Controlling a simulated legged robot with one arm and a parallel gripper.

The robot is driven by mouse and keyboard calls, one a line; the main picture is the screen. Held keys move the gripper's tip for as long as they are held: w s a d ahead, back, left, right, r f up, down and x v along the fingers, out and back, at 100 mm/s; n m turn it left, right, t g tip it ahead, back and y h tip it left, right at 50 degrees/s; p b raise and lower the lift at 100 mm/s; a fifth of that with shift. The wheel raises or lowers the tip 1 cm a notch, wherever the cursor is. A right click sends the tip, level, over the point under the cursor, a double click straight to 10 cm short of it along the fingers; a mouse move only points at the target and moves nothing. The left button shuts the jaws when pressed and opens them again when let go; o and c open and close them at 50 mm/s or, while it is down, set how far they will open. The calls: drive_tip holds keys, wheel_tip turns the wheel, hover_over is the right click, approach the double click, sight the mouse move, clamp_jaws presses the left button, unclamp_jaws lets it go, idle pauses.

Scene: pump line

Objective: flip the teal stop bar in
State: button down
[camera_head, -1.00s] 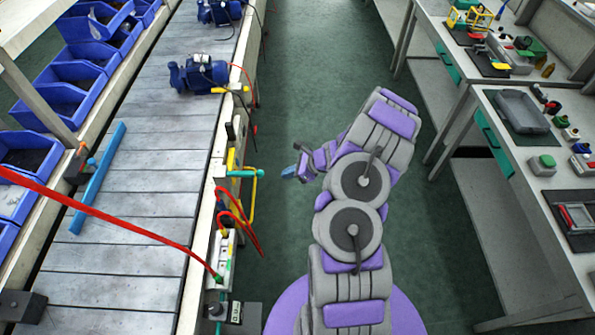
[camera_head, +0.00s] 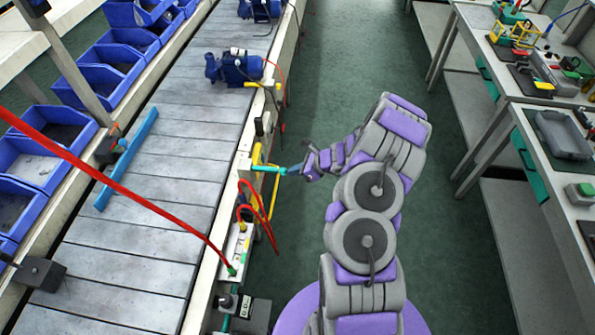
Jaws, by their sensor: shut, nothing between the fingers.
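The teal stop bar (camera_head: 268,169) sticks out sideways from the conveyor's near right edge, over the aisle, beside a yellow bracket. My gripper (camera_head: 294,169) is at the bar's outer end, and its blue fingertips overlap or meet that end in the picture. I cannot tell whether they touch. The gripper is shut with nothing seen between the fingers.
The conveyor (camera_head: 155,210) carries blue pumps (camera_head: 236,68) farther up. A long blue bar (camera_head: 127,160) lies along its left side. Red hoses (camera_head: 258,208) and a socket strip (camera_head: 236,250) sit near the stop bar. The green aisle floor (camera_head: 300,240) is clear.

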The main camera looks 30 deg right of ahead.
drive_tip(key=w+a, duration=0.1)
drive_tip(key=a, duration=0.1)
drive_tip(key=w+a, duration=0.2)
drive_tip(key=a, duration=0.1)
drive_tip(key=w+a, duration=0.2)
drive_tip(key=a, duration=0.1)
drive_tip(key=shift+w+a+b, duration=0.2)
drive_tip(key=shift+w+b, duration=0.05)
drive_tip(key=shift+b, duration=0.1)
drive_tip(key=shift+s+d+f, duration=0.15)
drive_tip(key=shift+s+d, duration=0.05)
drive_tip(key=shift+d, duration=0.05)
drive_tip(key=shift+s+d+f+p, duration=0.25)
drive_tip(key=shift+s+d+p, duration=0.15)
drive_tip(key=shift+s+d, duration=0.4)
drive_tip(key=p, duration=0.3)
approach(275, 172)
drive_tip(key=s, duration=0.1)
drive_tip(key=shift+d+r, duration=0.25)
drive_tip(key=shift+r, duration=0.15)
drive_tip(key=shift+d, duration=0.1)
